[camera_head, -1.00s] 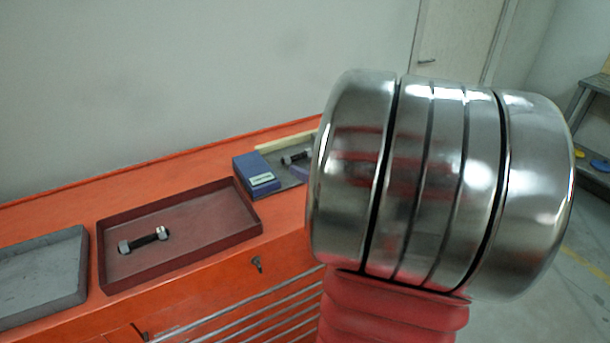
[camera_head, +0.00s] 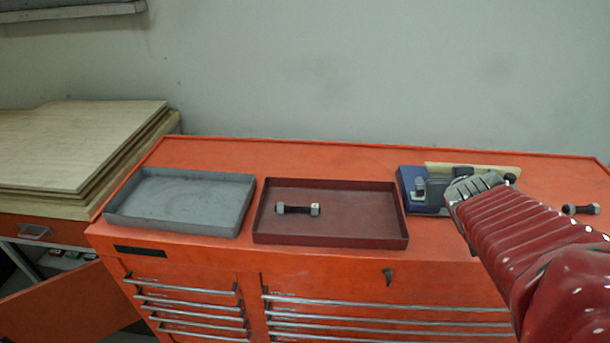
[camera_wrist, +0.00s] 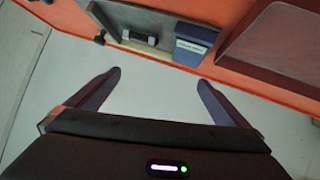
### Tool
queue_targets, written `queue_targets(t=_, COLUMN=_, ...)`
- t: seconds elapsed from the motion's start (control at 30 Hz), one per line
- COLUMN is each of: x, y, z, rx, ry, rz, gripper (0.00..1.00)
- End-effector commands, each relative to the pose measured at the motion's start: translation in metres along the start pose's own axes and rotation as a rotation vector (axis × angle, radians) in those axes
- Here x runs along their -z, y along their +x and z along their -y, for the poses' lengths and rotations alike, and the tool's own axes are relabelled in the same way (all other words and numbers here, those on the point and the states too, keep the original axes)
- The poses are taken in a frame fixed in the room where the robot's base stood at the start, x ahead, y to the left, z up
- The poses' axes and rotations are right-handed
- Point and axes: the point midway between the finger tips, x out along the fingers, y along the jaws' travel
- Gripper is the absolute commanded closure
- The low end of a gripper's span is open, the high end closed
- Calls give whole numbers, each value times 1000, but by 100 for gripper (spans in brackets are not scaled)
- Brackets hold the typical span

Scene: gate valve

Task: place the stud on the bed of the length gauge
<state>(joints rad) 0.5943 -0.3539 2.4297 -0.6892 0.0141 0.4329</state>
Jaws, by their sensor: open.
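A stud with nuts on its ends (camera_wrist: 139,38) lies on the grey bed of the length gauge (camera_wrist: 163,22), beside its blue block (camera_wrist: 193,45), in the wrist view. In the head view my arm hides much of the gauge (camera_head: 412,183) and my gripper cannot be made out. Another stud (camera_head: 298,209) lies in the dark red tray (camera_head: 330,240). A further stud (camera_head: 580,209) lies at the right on the orange cabinet top.
A grey tray (camera_head: 180,222) is left of the red tray on the orange cabinet (camera_head: 290,155). Stacked boards (camera_head: 80,140) stand at the far left. The strip behind the trays is clear.

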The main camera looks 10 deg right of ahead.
Motion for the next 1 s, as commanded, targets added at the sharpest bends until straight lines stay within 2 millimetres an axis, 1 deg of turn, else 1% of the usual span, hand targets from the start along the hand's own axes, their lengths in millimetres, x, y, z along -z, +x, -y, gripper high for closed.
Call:
queue_targets(t=0.03, x=0, y=-10, z=14, rx=11, ry=-6, rz=16, gripper=0)
queue_targets(t=0.17, x=-11, y=-36, z=45, rx=43, ry=-14, rz=88, gripper=0)
queue_targets(t=0.27, x=-22, y=-58, z=70, rx=87, ry=-24, rz=147, gripper=0)
queue_targets(t=0.47, x=-56, y=-111, z=124, rx=220, ry=-67, rz=282, gripper=0)
queue_targets(t=0.6, x=-83, y=-156, z=160, rx=344, ry=-117, rz=376, gripper=0)
queue_targets(t=0.7, x=-101, y=-183, z=179, rx=424, ry=-154, rz=432, gripper=0)
queue_targets(t=0.8, x=-112, y=-201, z=189, rx=476, ry=-179, rz=467, gripper=0)
queue_targets(t=0.9, x=-116, y=-207, z=193, rx=494, ry=-189, rz=483, gripper=0)
queue_targets(t=1.0, x=-117, y=-208, z=193, rx=495, ry=-189, rz=484, gripper=0)
